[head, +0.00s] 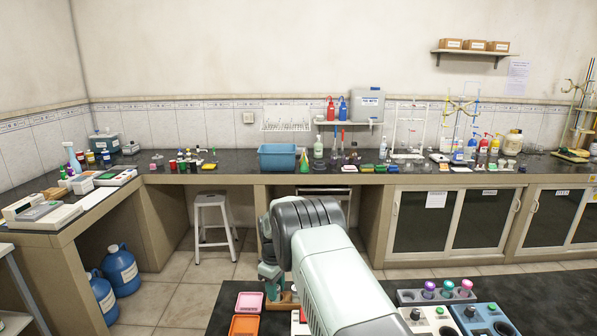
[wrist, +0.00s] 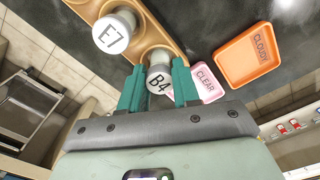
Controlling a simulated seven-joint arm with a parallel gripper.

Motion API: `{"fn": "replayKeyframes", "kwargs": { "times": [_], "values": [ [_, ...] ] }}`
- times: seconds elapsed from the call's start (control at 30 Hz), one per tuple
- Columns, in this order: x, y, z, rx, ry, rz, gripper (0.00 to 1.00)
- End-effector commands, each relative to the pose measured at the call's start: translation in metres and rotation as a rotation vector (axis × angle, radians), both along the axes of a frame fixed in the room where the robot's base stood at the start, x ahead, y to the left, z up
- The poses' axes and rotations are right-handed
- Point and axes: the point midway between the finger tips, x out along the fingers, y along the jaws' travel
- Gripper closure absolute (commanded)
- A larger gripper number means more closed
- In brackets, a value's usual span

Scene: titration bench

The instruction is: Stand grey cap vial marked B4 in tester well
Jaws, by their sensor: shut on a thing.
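The grey cap vial marked B4 (wrist: 158,80) is between the two teal fingers of my gripper (wrist: 160,88) in the wrist view. The fingers are shut on it. It is at the end of a wooden rack (wrist: 152,37); I cannot tell if its base still sits in the rack. In the head view my gripper (head: 271,272) is low over the near bench, mostly hidden by my arm, and the vial is not visible there. Two devices with dark round wells, a pale one (head: 428,322) and a blue one (head: 482,322), stand at the right; which is the tester is unclear.
A vial marked E7 (wrist: 115,32) stands close by in the rack. A pink CLEAR tray (wrist: 208,84) and an orange CLOUDY tray (wrist: 246,58) lie beside it. Dark bench at far right is clear.

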Motion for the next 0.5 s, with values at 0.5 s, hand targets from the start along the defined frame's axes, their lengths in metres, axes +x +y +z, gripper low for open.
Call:
{"fn": "replayKeyframes", "kwargs": {
  "times": [0.5],
  "values": [
    [0.0,0.0,0.039,0.001,-0.002,-0.001,0.88]
  ]
}}
